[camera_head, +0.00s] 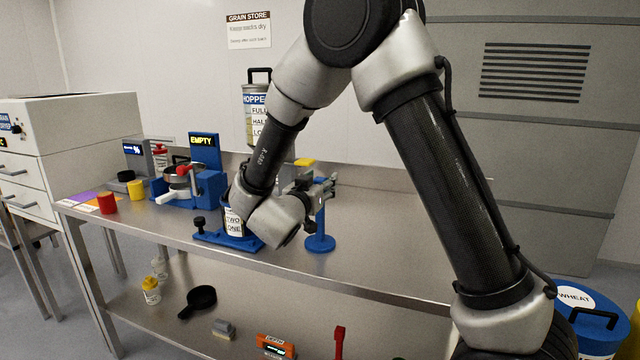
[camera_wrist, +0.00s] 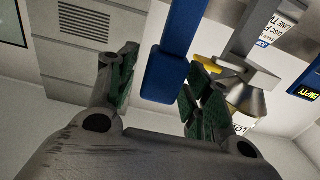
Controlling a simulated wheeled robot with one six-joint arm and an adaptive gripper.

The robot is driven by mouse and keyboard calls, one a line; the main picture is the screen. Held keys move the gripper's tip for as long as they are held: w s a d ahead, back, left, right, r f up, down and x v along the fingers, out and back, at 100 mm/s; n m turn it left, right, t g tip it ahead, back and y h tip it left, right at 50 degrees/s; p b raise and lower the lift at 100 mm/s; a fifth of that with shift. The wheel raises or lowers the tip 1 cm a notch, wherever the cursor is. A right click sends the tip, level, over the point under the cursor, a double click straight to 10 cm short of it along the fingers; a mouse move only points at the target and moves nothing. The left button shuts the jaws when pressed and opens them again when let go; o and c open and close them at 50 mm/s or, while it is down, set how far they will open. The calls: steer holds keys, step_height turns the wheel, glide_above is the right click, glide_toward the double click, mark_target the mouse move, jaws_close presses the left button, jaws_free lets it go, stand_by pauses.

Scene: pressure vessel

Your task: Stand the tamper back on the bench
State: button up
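The tamper (camera_head: 320,243) looks like the blue piece with a round flat foot and an upright stem. Its foot is on the bench top and it stands upright. My gripper (camera_head: 318,190) is at the upper part of its stem, which it partly hides. In the wrist view a blue part (camera_wrist: 166,75) lies between the two fingers of my gripper (camera_wrist: 163,72). The fingers are apart, with a gap showing on the left side of the blue part. The right finger is close to it; contact is unclear.
A blue base with a labelled cup (camera_head: 233,222) stands just left, partly behind my arm. Farther left are a blue device marked EMPTY (camera_head: 204,160), a red pot (camera_head: 107,203) and a yellow pot (camera_head: 136,190). A hopper (camera_head: 258,105) hangs behind. The bench right (camera_head: 390,230) is clear.

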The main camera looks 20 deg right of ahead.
steer(key=shift+s+a+r, duration=0.1)
steer(key=shift+s+a, duration=0.05)
steer(key=v, duration=1.2)
steer(key=w+d+r+n+y, duration=0.3)
steer(key=w+r+n+y, duration=0.3)
steer(key=y, duration=0.6)
steer(key=s+d+f+g, duration=0.1)
steer(key=s+d+g, duration=0.4)
steer(key=s+d, duration=0.4)
steer(key=s+d+f+n+g+h, duration=0.1)
steer(key=s+d+g, duration=0.4)
steer(key=s, duration=1.6)
steer(key=d+f, duration=0.1)
steer(key=d, duration=0.4)
steer(key=shift+d, duration=0.2)
